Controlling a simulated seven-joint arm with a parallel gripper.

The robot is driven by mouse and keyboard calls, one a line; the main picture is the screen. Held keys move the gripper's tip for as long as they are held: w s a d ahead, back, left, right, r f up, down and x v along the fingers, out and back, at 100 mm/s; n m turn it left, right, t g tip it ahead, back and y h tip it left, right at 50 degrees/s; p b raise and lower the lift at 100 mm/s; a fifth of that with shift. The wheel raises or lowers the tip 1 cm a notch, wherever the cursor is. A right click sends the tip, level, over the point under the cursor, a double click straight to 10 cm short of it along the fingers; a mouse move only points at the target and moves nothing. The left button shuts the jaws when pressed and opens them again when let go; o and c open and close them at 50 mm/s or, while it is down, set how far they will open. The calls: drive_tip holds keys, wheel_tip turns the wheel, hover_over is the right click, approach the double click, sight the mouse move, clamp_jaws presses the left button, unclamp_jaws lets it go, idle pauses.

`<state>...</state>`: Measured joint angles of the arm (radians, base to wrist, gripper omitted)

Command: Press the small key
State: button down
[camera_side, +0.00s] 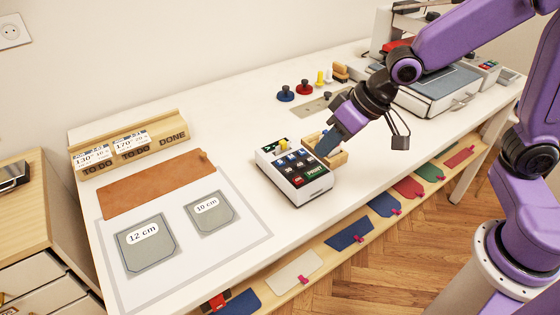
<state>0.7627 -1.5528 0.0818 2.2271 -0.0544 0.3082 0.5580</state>
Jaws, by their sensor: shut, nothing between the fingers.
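A small white device (294,174) with a dark keypad stands on the white table, with small blue, red and green keys on its sloped top and a yellow piece at its back. A green key marked PRINT (315,168) is at its right front. Which key is the small one is too small to tell. My gripper (325,148) is shut and empty, pointing down at the right edge of the keypad. I cannot tell whether its tips touch a key. The fingers hide part of the device's right side and a wooden box (338,159) behind it.
Left lie a brown leather strip (158,183) and grey pocket templates (148,243) on a pale mat. A wooden card holder (129,143) stands behind. Blue and red stamps (304,88) stand farther back. A grey-topped machine (437,92) is at the right. Table room in front is narrow.

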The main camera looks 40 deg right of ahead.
sight(284, 162)
drive_tip(key=w+a+m+t, duration=0.1)
drive_tip(key=w+m, duration=0.1)
drive_tip(key=w, duration=0.4)
drive_tip(key=w+m+t+y, duration=0.1)
drive_tip(key=w+m+t, duration=0.1)
drive_tip(key=w, duration=0.4)
drive_tip(key=shift+a+r+m, duration=0.2)
drive_tip(key=shift+a+m, duration=0.15)
drive_tip(key=shift+m, duration=0.15)
drive_tip(key=shift+f, duration=0.1)
drive_tip(key=shift+f, duration=4.35)
drive_tip(key=shift+f, duration=0.15)
drive_tip(key=shift+f, duration=0.25)
drive_tip(key=shift+f, duration=0.45)
drive_tip(key=shift+r, duration=0.9)
